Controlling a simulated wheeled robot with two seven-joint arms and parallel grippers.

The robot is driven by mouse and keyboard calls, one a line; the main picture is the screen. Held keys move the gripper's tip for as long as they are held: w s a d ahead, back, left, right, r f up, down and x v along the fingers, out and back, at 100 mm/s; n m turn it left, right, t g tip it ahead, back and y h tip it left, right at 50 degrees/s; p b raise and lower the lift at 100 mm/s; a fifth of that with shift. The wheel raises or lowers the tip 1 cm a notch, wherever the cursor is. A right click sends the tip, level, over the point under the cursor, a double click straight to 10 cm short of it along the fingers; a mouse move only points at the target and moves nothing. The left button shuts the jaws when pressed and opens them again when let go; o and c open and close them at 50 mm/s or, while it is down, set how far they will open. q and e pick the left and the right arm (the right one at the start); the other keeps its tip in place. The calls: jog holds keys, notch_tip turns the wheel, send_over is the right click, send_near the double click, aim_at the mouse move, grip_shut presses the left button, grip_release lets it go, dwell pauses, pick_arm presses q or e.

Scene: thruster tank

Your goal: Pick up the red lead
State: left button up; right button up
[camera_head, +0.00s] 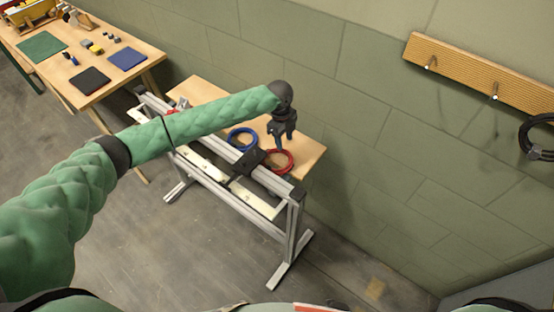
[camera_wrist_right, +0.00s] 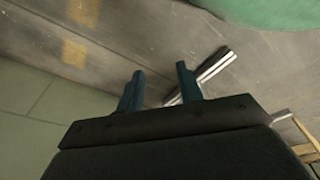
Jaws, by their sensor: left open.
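The red lead (camera_head: 291,163) lies coiled on the small wooden table (camera_head: 308,150) behind the metal frame. My left gripper (camera_head: 278,144) is open and points down at the coil's upper left side. It looks close above the coil; I cannot tell if it touches. The gripper and a dark block on the frame hide part of the coil's left side. My right gripper (camera_wrist_right: 160,88) shows in the right wrist view with its fingers apart and nothing between them.
A blue coiled lead (camera_head: 232,132) lies left of the red one. The aluminium frame (camera_head: 293,225) stands in front. A workbench (camera_head: 108,75) with mats stands at the upper left. A wooden rack (camera_head: 470,75) with pegs and a black cable (camera_head: 528,135) hang on the wall.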

aim_at(285, 149)
pick_arm(q)
jog(key=shift+f, duration=0.35)
jog(key=f+p, duration=0.1)
jog(key=f, duration=0.1)
jog(key=f+p, duration=0.2)
jog(key=shift+s+d, duration=0.15)
jog(key=shift+d, duration=0.05)
jog(key=shift+f, duration=0.4)
grip_shut()
pick_arm(e)
jog(key=s+d+f, duration=0.2)
jog(key=s+f, duration=0.1)
jog(key=s, duration=0.3)
jog(key=shift+d+f, duration=0.15)
jog(key=shift+f, duration=0.05)
